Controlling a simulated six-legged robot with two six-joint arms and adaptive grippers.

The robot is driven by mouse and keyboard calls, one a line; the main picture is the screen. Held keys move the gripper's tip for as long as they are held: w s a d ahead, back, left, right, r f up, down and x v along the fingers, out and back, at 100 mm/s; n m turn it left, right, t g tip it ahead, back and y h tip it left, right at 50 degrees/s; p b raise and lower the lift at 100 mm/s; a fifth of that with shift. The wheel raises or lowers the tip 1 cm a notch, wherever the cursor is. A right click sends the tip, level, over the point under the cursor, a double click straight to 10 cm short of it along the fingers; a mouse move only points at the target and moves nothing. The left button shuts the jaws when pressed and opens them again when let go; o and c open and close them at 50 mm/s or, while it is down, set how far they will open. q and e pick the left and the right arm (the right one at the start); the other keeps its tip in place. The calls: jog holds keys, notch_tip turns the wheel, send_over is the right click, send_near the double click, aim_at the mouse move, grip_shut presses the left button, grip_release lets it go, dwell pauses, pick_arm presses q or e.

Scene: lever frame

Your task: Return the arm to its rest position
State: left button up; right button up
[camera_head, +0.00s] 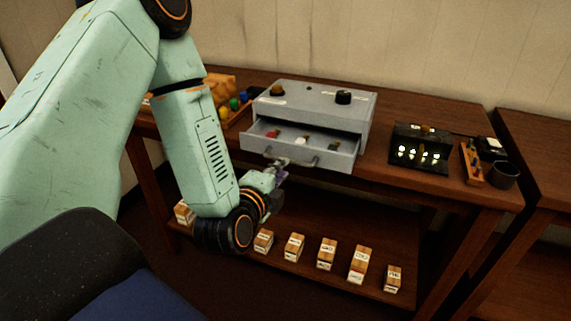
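My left arm (205,150) comes in from the left, large and pale green, and bends down in front of the table. My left gripper (276,172) is small in the view, at the left end of the drawer handle (300,160) and slightly below it. Its fingers are too small to tell whether they are open or shut, or whether they touch the handle. The grey box (310,98) has its drawer (345,159) pulled open, with several small items inside. My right gripper is out of view.
A wooden table (400,182) holds the box, a black unit with lit parts (420,147), a wooden rack (472,163) and a dark cup (503,175). Coloured balls (234,103) lie left of the box. Several small labelled blocks (327,254) stand on the lower shelf. A second table (545,150) is at right.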

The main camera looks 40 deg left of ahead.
pick_arm(q)
jog(key=shift+s+d+r, duration=0.1)
jog(key=shift+s, duration=0.35)
dwell(0.3)
jog(key=s+d+f+n+g+h, duration=0.2)
jog(key=s+d+f+n+g, duration=0.15)
jog(key=f+n, duration=0.3)
jog(key=s+d+f+n+g+h, duration=0.1)
jog(key=s+d+f+n+g, duration=0.2)
jog(key=f+n, duration=0.35)
jog(key=s+d+f+n+g, duration=0.1)
jog(key=s+f+g, duration=0.3)
jog(key=s, duration=0.7)
jog(key=s+d+f+n+g, duration=0.1)
jog(key=s+d+f+g, duration=0.1)
jog(key=s+f+g, duration=0.2)
jog(key=s+f, duration=0.3)
jog(key=s, duration=0.4)
jog(key=shift+d+f+n+g+h, duration=0.3)
jog(key=shift+f+g+h, duration=0.05)
jog(key=shift+h, duration=0.05)
